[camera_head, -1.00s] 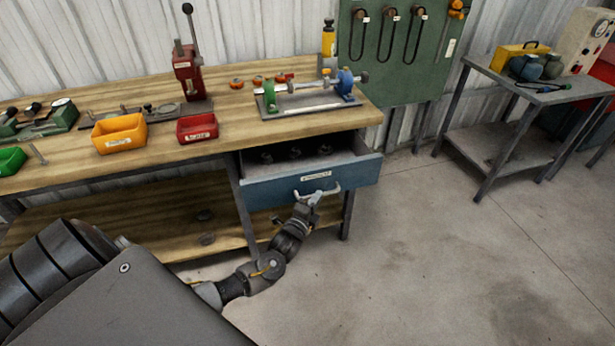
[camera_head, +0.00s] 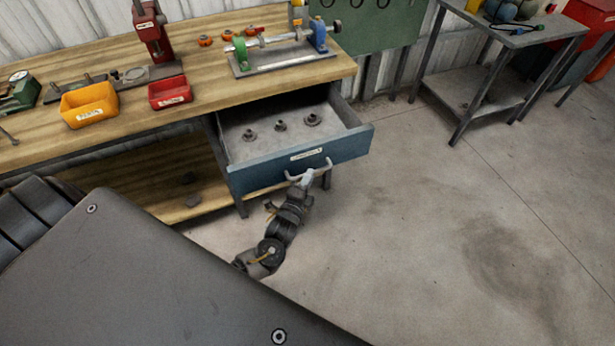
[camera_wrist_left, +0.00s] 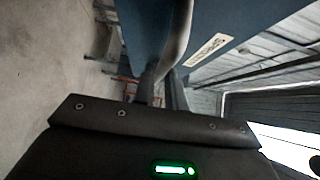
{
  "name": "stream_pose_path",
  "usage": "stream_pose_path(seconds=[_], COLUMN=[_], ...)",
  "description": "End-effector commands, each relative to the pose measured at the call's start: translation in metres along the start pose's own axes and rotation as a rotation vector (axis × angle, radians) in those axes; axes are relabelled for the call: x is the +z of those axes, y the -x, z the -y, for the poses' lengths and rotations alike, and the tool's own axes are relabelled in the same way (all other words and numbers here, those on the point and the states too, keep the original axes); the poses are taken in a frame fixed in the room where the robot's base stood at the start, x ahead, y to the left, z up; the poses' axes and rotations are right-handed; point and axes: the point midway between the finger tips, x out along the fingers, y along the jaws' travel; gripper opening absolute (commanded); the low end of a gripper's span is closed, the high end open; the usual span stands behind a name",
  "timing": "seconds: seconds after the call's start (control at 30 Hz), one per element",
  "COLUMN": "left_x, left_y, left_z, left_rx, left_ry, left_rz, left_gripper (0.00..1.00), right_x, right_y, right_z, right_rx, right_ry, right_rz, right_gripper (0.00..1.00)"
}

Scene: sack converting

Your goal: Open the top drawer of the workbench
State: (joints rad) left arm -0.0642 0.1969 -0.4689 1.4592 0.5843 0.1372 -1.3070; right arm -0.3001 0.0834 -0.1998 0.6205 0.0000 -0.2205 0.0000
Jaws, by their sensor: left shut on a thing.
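The blue top drawer (camera_head: 272,168) of the wooden workbench (camera_head: 40,136) stands well out from the bench, with several small grey metal parts lying inside. Its pale bar handle (camera_head: 322,170) is on the front below a white label. My left gripper (camera_head: 304,180) is shut on the handle. In the left wrist view the handle (camera_wrist_left: 178,42) runs down between the fingers (camera_wrist_left: 160,92), with the blue drawer front (camera_wrist_left: 147,25) behind it. My right gripper is not in view.
On the bench top are a yellow bin (camera_head: 90,104), a red bin (camera_head: 170,92), a red press (camera_head: 152,32) and a shaft fixture (camera_head: 285,52). A grey side table (camera_head: 520,38) stands at the back right. The concrete floor (camera_head: 430,220) right of the drawer is clear.

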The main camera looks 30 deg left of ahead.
Motion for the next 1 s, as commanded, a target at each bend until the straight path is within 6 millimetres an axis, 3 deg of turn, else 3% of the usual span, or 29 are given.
stream_pose_path(seconds=[0.07,0.1,0.27,0.63,1.0], left_x=[0.001,0.001,0.001,0.0,0.0], left_y=[0.0,0.0,0.0,0.008,0.077], left_z=[-0.001,-0.001,-0.001,-0.001,-0.002], left_rx=[0.002,0.002,0.001,0.002,0.004], left_ry=[-0.001,-0.001,0.0,0.001,0.0], left_rz=[0.001,0.001,0.001,-0.001,-0.001], left_gripper=[0.0,0.15,0.35,0.35,0.35], right_x=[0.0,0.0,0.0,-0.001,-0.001], right_y=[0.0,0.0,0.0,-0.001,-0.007], right_z=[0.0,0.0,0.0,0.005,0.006], right_rx=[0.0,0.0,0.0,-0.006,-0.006], right_ry=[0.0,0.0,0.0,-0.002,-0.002], right_rz=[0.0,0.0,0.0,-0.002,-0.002], right_gripper=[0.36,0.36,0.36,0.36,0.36])
